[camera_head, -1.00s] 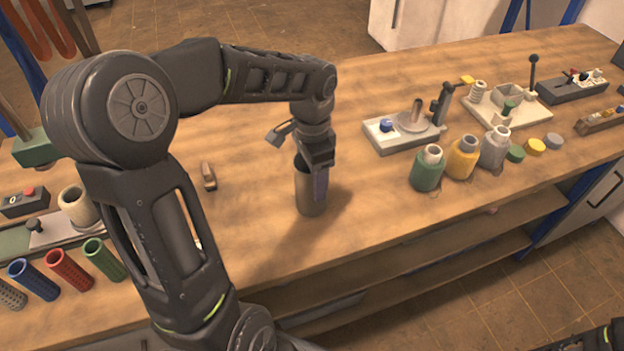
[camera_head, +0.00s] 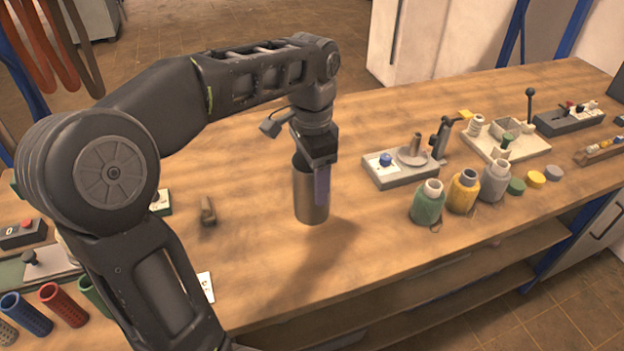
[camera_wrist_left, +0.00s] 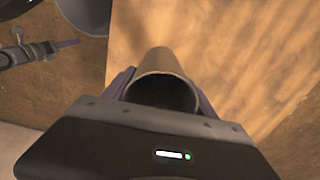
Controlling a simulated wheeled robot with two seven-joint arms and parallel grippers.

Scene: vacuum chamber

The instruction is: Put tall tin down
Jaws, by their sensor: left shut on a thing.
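The tall tin (camera_head: 311,198) is a grey metal cylinder with an open top. It is upright and appears to hang a little above the wooden bench, with its shadow falling to the front. My left gripper (camera_head: 320,170) is shut on the tin's wall near the rim, from above. In the left wrist view the tin's open mouth (camera_wrist_left: 163,80) shows between the two fingers, and its inside is dark.
The wooden bench (camera_head: 390,240) is clear around the tin. A small brown piece (camera_head: 208,212) lies to the left. Green (camera_head: 427,204), yellow (camera_head: 462,194) and grey (camera_head: 494,183) bottles stand to the right, before a grey fixture (camera_head: 400,170). Coloured tubes (camera_head: 62,304) are at front left.

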